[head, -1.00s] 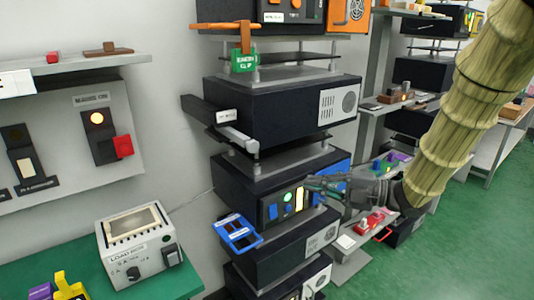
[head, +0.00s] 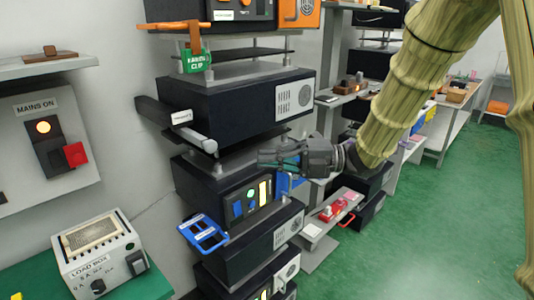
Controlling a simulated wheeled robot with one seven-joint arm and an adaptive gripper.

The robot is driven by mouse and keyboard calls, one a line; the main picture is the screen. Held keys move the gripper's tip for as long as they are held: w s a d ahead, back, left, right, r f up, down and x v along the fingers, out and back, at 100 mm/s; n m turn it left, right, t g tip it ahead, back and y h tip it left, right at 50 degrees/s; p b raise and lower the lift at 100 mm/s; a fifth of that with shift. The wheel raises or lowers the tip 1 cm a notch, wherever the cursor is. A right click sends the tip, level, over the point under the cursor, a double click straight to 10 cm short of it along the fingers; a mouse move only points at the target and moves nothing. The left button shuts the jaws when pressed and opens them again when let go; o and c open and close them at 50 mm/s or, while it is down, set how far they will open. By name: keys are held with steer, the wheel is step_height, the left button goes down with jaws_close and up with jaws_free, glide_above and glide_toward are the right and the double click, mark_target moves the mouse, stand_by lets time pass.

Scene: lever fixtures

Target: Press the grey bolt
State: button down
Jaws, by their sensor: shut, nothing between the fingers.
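A light grey bar (head: 197,138) juts out at the front left of a black unit (head: 235,110) in the rack; it looks like the grey bolt. A small white label (head: 181,117) is beside it, its text too small to read. My gripper (head: 262,162) is shut and empty. In the picture it is to the right of and slightly below the bar, apart from it, in front of the rack. It hides part of the lower unit's upper right.
A blue lever frame (head: 204,233) and a lit panel (head: 247,200) are on the lower unit. An orange handle (head: 178,26) with a green clip (head: 196,61) sticks out above. A load box (head: 98,255) stands on the green table at lower left. Green floor (head: 430,240) is clear at right.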

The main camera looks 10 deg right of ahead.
steer(key=w+a+p, duration=0.4)
steer(key=a+p, duration=0.1)
steer(key=a, duration=0.4)
steer(key=shift+w+a, duration=0.2)
steer(key=shift+a, duration=0.15)
steer(key=shift+w, duration=0.1)
